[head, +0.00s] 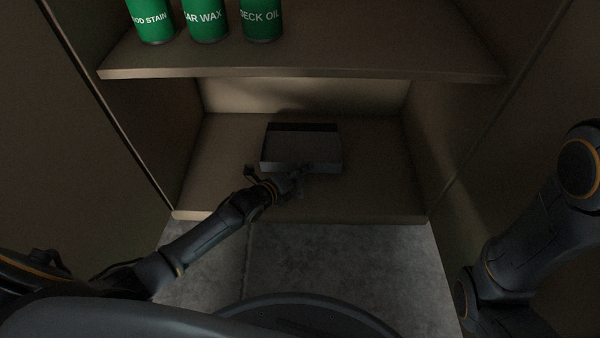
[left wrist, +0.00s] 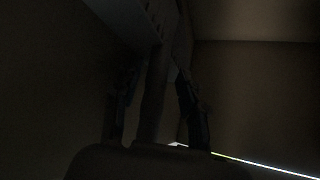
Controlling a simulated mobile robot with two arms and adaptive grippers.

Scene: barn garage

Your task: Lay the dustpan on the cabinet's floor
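The dustpan (head: 300,150), a dark grey box-like pan, is inside the cabinet's lower compartment. It is over the bare cabinet floor (head: 380,195), its handle side toward me. I cannot tell whether it touches the floor. My left gripper (head: 298,177) is at the near side of the pan. In the dark left wrist view, the handle (left wrist: 155,95) runs between the two fingers of my left gripper (left wrist: 157,80), which appear closed around it; the pan shows above. My right arm is at the right edge of the head view, its gripper out of frame.
A shelf (head: 300,71) spans the cabinet above the dustpan. Green cans of wood stain (head: 152,20), car wax (head: 206,20) and deck oil (head: 261,20) stand on it. Side walls bound the compartment. Free floor lies left and right of the pan.

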